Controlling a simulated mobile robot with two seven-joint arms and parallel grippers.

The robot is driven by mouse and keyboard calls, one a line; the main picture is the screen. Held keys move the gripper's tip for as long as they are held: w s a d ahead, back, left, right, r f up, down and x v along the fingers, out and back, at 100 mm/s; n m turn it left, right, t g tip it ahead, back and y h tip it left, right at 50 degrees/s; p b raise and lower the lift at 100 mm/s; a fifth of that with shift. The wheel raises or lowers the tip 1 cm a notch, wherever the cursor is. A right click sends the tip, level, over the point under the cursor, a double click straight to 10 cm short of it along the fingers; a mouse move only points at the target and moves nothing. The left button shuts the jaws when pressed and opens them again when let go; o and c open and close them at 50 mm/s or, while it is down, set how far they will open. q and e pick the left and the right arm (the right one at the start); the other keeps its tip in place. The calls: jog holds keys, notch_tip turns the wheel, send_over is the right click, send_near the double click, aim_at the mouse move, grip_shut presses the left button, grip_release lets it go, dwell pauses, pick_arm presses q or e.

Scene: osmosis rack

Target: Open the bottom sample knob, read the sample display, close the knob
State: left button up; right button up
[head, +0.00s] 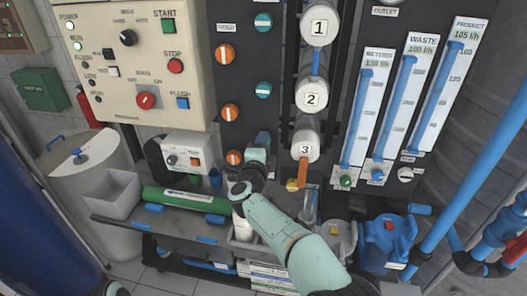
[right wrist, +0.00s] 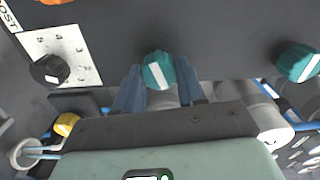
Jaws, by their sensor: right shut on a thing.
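My right gripper (right wrist: 158,75) has its two fingers on either side of a teal knob (right wrist: 157,62) with a white bar and is shut on it. The bar is slanted in the right wrist view. In the head view my right gripper (head: 260,146) is at the bottom of the teal knob column and mostly hides the held knob. Two more teal knobs, an upper (head: 263,21) and a middle (head: 264,90), are above with level white bars. A small white box (head: 187,150) with a dial and an orange switch stands to the left; I cannot read a display on it. My left gripper is not in view.
Orange knobs (head: 230,112) run beside the teal column. White cylinders, including one marked 3 (head: 306,140), and an orange handle (head: 303,172) are close to the right. A shelf (head: 150,223) holds a grey bin (head: 115,193) and a green cylinder (head: 185,199).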

pick_arm(q)
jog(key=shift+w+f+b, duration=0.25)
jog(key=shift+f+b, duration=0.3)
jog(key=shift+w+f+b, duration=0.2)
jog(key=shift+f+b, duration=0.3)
jog(key=shift+b, duration=0.05)
pick_arm(e)
jog(key=shift+m, duration=1.7)
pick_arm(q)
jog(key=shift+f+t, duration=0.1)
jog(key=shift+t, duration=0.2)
pick_arm(e)
jog(key=o, duration=1.1)
jog(key=shift+c, duration=0.2)
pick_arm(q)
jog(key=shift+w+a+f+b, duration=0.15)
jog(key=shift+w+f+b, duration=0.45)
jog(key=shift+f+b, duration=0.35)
pick_arm(e)
jog(key=s+a, duration=0.2)
jog(key=s, duration=1.1)
jog(key=shift+a, duration=0.3)
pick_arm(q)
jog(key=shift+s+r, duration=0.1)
pick_arm(e)
jog(key=shift+s, duration=0.1)
